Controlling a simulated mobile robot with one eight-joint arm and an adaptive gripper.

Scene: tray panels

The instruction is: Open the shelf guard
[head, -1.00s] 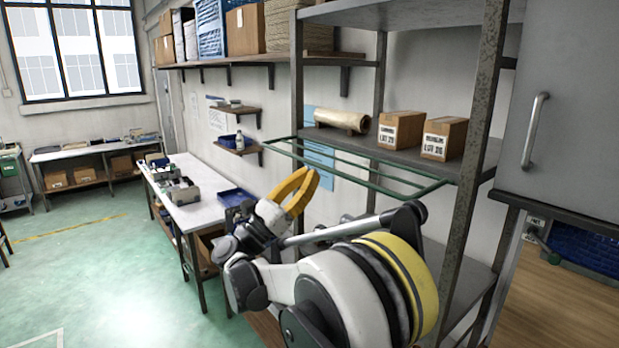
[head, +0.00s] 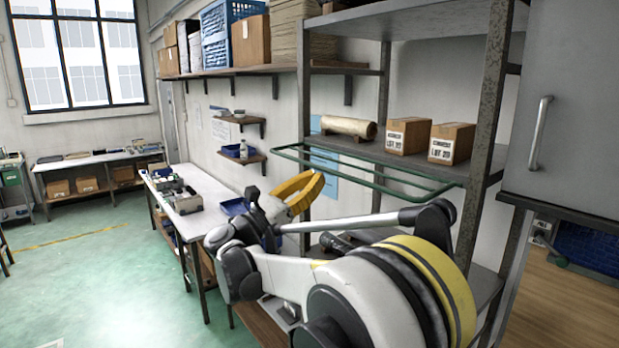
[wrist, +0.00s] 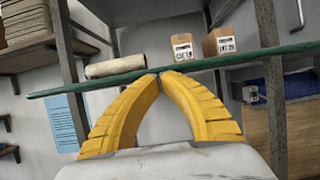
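The shelf guard (head: 378,188) is a green tubular frame with two long rails. It juts out roughly level in front of the middle shelf in the head view. One green rail (wrist: 230,62) crosses the wrist view. My gripper (head: 318,178) has yellow fingers and sits just below the guard, toward its left half. In the wrist view its fingertips (wrist: 160,75) come together and overlap the rail's lower edge. No rail shows clearly between them, and I cannot tell whether they touch it.
The middle shelf (head: 365,150) holds a beige roll (head: 348,127) and two labelled cardboard boxes (head: 408,136) (head: 451,144). A grey cabinet door (head: 575,110) is close on the right. A white workbench (head: 205,215) stands left. The green floor further left is open.

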